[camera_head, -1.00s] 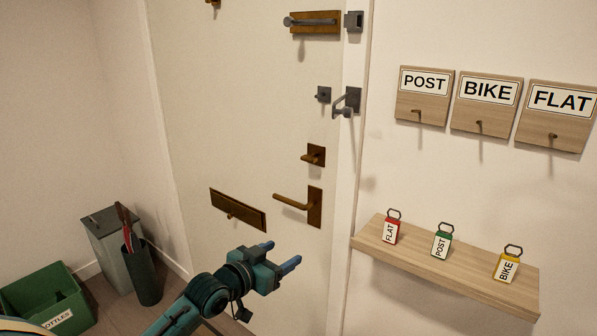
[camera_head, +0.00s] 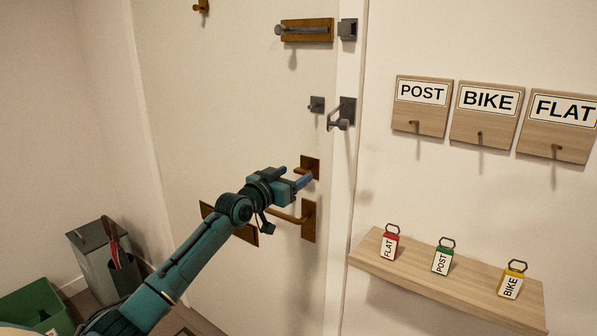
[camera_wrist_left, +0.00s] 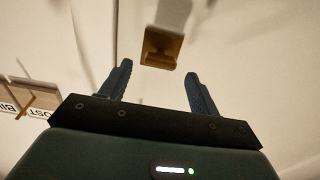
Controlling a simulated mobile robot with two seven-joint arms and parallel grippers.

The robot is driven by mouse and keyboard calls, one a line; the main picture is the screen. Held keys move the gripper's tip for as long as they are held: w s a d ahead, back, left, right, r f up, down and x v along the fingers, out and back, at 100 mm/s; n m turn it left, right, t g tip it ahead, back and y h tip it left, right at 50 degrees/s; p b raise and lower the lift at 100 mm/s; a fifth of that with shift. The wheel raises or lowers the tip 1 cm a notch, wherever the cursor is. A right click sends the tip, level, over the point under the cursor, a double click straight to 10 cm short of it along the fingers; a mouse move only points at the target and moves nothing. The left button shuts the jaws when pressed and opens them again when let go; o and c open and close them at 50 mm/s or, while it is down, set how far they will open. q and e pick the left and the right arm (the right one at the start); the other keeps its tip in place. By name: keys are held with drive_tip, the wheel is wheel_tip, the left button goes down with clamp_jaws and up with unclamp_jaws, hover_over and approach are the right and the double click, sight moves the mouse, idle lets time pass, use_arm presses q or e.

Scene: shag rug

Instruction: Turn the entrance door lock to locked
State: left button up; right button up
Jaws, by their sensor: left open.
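The door lock is a small brass plate with a thumb turn (camera_head: 310,166) on the white entrance door (camera_head: 215,90), above the brass lever handle (camera_head: 308,222). My left gripper (camera_head: 299,180) is in front of the door at the lock and partly covers it in the head view. In the left wrist view the lock (camera_wrist_left: 161,48) lies ahead, between and beyond the two fingertips (camera_wrist_left: 158,75). The left gripper is open, with nothing between its fingers. The turn looks roughly level in the wrist view. My right gripper is not in view.
A bolt (camera_head: 305,30) and a chain latch (camera_head: 341,114) sit higher on the door and frame. A shelf (camera_head: 400,265) with tagged keys and three labelled hook boards (camera_head: 483,138) are on the right wall. A bin (camera_head: 90,245) and green crate (camera_head: 30,300) stand at lower left.

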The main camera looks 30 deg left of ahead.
sight(300, 172)
use_arm(q)
drive_tip(key=shift+w+d, duration=0.2)
drive_tip(key=shift+w, duration=1.4)
drive_tip(key=shift+c, duration=0.2)
drive_tip(key=c, duration=0.9)
drive_tip(key=shift+c, duration=0.2)
